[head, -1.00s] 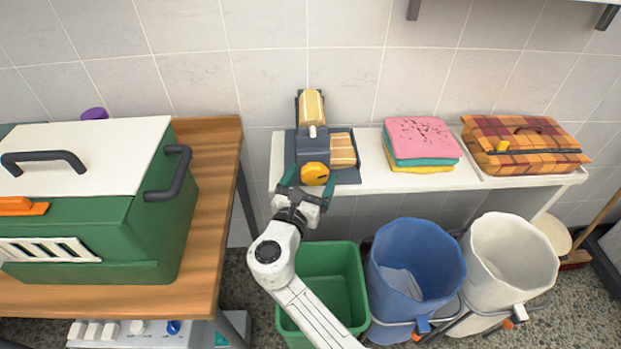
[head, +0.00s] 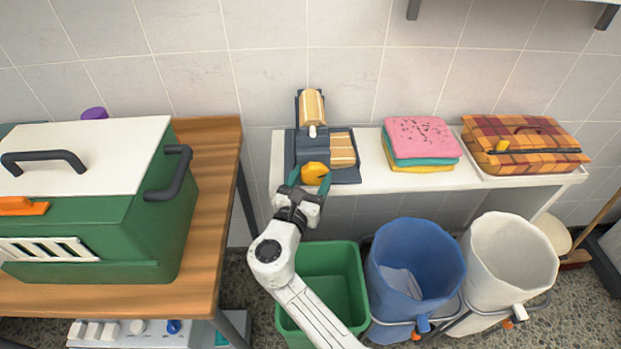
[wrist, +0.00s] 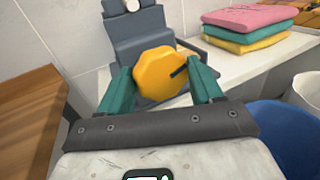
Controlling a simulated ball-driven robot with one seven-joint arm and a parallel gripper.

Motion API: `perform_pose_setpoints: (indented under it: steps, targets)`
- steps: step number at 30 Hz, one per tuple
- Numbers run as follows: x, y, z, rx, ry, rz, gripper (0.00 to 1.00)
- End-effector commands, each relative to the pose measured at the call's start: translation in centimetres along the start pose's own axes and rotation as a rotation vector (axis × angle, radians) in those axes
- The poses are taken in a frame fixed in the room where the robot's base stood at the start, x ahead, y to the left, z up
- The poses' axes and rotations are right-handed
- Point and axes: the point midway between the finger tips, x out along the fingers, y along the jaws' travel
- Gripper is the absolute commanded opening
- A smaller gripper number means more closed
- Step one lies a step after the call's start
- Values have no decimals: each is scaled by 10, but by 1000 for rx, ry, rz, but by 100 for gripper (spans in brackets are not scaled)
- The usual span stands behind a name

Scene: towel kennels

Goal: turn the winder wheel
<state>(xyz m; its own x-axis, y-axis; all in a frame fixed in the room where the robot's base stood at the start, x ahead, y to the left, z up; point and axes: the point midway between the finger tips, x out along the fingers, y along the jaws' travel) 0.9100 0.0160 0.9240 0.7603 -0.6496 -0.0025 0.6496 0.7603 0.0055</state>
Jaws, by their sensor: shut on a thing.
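The winder (head: 306,140) is a dark grey device with yellow-striped towel rolls, standing at the left end of the white shelf. Its yellow winder wheel (head: 313,172) faces the front; in the wrist view the wheel (wrist: 158,74) is a faceted knob with a dark mark at its right. My gripper (head: 309,182) is at the front of the winder. Its teal fingers (wrist: 160,88) lie on the left and right sides of the wheel and are shut on it. The fingertips partly cover the wheel's sides.
Folded pink, teal and yellow towels (head: 420,140) and a plaid case (head: 525,143) are on the shelf (head: 376,180) to the right. Green (head: 352,268), blue (head: 415,262) and white (head: 508,258) bins stand below. A green kennel (head: 100,230) sits on the wooden table (head: 215,165) at left.

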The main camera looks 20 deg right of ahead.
Motion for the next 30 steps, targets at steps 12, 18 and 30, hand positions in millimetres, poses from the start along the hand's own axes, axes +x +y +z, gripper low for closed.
perform_pose_setpoints:
  steps: [12, 18, 30]
  targets:
    - [0, -1, 4, 180, 75, 1, 35]
    - [1, -3, 6, 351, 146, 0, 35]
    - [2, -7, 7, 702, 292, 0, 35]
